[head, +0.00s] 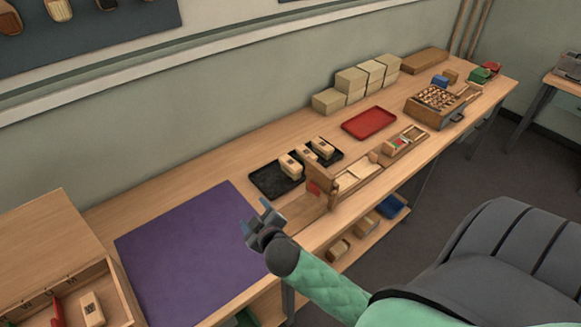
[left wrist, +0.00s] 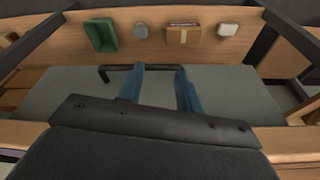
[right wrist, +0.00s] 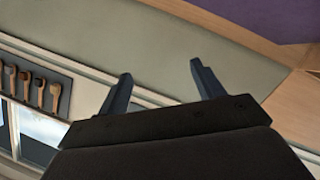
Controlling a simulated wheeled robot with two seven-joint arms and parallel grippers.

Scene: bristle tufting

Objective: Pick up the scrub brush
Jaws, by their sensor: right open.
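Several pale blocks with dark marks, which may be brushes, lie on a black tray (head: 268,182) at mid table; one is a pale block (head: 291,166). Another pale block (head: 92,309) lies in a wooden box at the lower left. I cannot tell which one is the scrub brush. My right gripper (head: 262,222) is open and empty above the table's front edge, near the purple mat. In the right wrist view its fingers (right wrist: 162,85) are apart. My left gripper (left wrist: 160,82) shows only in the left wrist view, fingers apart, by a dark bar handle (left wrist: 120,68).
The purple mat (head: 185,255) is clear. A wooden fixture (head: 319,180), red tray (head: 369,122), stacked boxes (head: 352,82) and a bristle box (head: 436,108) stand along the table. Brushes hang on a wall board (head: 110,28). A green bin (left wrist: 101,36) sits on a shelf.

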